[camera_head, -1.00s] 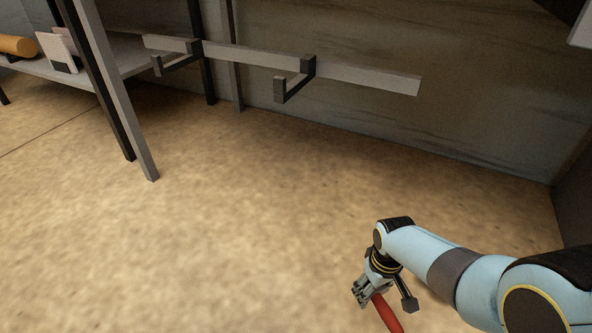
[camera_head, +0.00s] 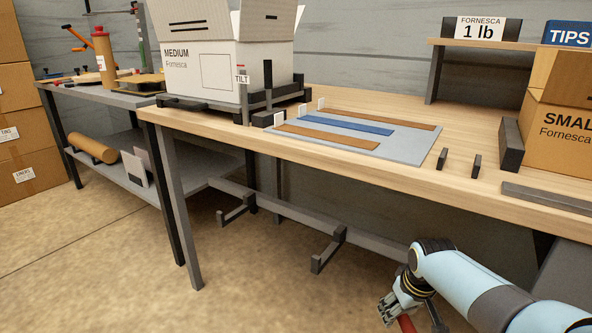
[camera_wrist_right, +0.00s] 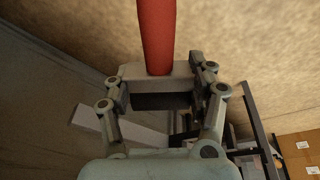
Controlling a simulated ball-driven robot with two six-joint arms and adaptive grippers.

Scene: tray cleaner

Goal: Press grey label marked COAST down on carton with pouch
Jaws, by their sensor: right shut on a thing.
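My right gripper (camera_head: 392,312) is low in front of the bench, above the floor. It is shut on a red-handled tool, and the red handle (camera_head: 406,324) points down out of the picture. In the right wrist view the jaws (camera_wrist_right: 163,88) close around a pale block at the end of the red handle (camera_wrist_right: 156,35). An open white carton (camera_head: 205,72) marked MEDIUM stands on a black stand at the bench's left end. I cannot make out a pouch on it. A brown carton (camera_head: 566,130) stands at the right. I see no label reading COAST. My left gripper is out of view.
The wooden bench (camera_head: 340,165) carries a grey mat (camera_head: 400,143) with brown and blue strips. A TILT tag (camera_head: 242,79) stands beside the white carton. Bracket hooks (camera_head: 328,250) hang below the bench. A tool table (camera_head: 100,95) and stacked boxes are at the left. The floor in front is clear.

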